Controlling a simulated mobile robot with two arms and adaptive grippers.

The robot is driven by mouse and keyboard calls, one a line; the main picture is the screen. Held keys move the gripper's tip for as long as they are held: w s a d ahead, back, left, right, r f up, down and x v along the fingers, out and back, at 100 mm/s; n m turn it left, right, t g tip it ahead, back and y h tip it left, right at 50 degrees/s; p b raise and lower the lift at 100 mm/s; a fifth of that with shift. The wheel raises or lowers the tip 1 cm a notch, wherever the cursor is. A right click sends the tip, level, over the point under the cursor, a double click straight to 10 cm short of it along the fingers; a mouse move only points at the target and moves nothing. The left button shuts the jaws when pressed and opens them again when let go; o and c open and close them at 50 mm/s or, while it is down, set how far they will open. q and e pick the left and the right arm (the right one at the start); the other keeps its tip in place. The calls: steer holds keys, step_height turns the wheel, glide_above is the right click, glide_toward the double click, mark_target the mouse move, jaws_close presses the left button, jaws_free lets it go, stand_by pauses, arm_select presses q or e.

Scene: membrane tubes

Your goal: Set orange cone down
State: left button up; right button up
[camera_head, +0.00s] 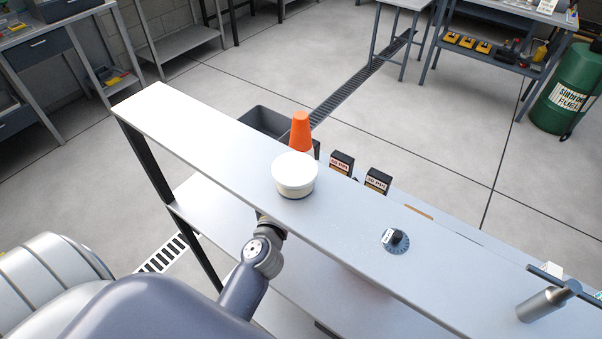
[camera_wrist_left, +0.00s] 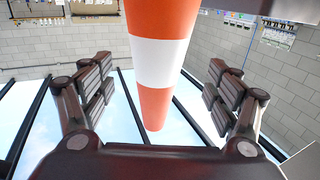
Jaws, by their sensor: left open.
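The orange cone (camera_head: 300,131) shows in the head view just behind a white round tub, which hides its lower part. In the left wrist view the cone (camera_wrist_left: 158,62) is orange with a white band and narrows toward the bottom of the picture. My left gripper (camera_wrist_left: 160,90) is open, with one finger on each side of the cone and a visible gap at both sides. In the head view my left forearm reaches the shelf's near edge, and the gripper itself is hidden.
The long pale shelf (camera_head: 215,142) crosses the view. The white tub (camera_head: 295,172), a dark round dial (camera_head: 396,240) and a grey cylinder with a black bar (camera_head: 545,302) are on or over it. Two small black boxes (camera_head: 342,163) and a grey bin (camera_head: 262,121) show beyond it.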

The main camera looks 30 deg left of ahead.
arm_select(q)
steer(key=p+x, duration=0.1)
steer(key=x, duration=0.4)
steer(key=shift+w+d, duration=0.1)
steer(key=shift+w, duration=0.2)
steer(key=shift+w+f, duration=0.1)
steer(key=shift+w, duration=0.3)
steer(key=c, duration=1.7)
jaws_close()
arm_select(e)
steer(key=shift+w+a+r, duration=0.15)
steer(key=shift+w+r, duration=0.15)
steer(key=shift+w, duration=0.25)
steer(key=shift+w+a+r, duration=0.15)
steer(key=shift+w+r, duration=0.15)
steer(key=shift+w, duration=0.25)
steer(key=shift+d+r, duration=0.1)
steer(key=shift+d, duration=0.05)
